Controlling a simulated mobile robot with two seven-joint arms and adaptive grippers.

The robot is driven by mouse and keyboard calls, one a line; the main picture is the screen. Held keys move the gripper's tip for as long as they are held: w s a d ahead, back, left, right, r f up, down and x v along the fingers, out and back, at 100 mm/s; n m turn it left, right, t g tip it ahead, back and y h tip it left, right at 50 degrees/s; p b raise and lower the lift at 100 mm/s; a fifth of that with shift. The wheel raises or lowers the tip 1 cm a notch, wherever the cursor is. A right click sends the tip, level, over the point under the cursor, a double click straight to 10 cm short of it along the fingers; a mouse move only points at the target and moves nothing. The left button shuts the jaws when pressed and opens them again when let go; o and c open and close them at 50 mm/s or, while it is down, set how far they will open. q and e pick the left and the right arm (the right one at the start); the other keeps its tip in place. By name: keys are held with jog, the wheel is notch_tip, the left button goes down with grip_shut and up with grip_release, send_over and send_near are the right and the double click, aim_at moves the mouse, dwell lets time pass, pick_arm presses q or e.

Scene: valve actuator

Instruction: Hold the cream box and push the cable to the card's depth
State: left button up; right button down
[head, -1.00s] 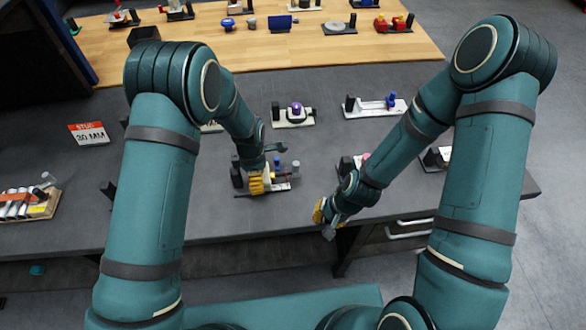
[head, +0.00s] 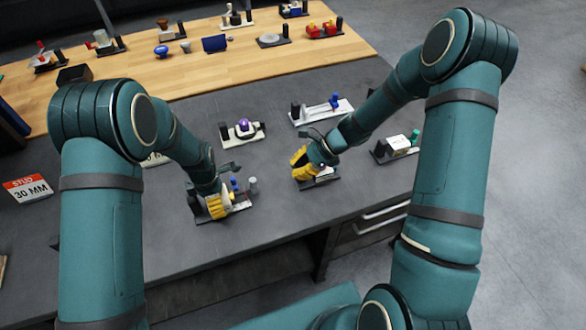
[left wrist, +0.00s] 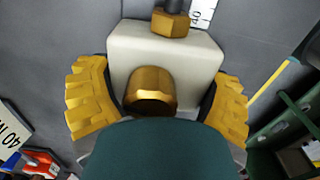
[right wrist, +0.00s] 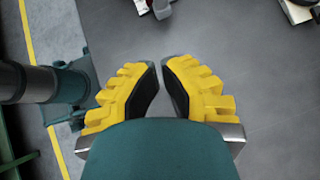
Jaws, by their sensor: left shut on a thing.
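The cream box (left wrist: 190,50) sits between the yellow fingers of my left gripper (left wrist: 158,100), which is shut on it. A brass round fitting (left wrist: 150,92) shows on its near face. A brass hex nut (left wrist: 172,22) at its far side has a short dark cable-like piece (left wrist: 173,4) coming out of it. In the head view my left gripper (head: 218,205) is low at the table's front. My right gripper (right wrist: 161,72) has a narrow gap between its fingertips and nothing in it. In the head view it (head: 302,165) hangs by another small fixture. A card (head: 28,189) reads STUD 30 MM.
A small ruler strip (left wrist: 203,12) marked 40 lies by the nut. Other fixtures stand on the dark table, including a purple-topped one (head: 243,130), a long white one (head: 322,111) and a green-capped one (head: 397,144). The wooden table (head: 215,65) is behind.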

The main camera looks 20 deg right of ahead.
aim_at(254, 185)
jog(key=x, duration=0.7)
jog(key=shift+f, duration=0.1)
jog(key=a, duration=0.3)
jog(key=shift+w+a+f, duration=0.15)
jog(key=shift+w, duration=0.2)
jog(key=shift+w+a, duration=0.15)
jog(key=shift+a, duration=0.3)
jog(key=a, duration=0.4)
jog(key=shift+a, duration=0.1)
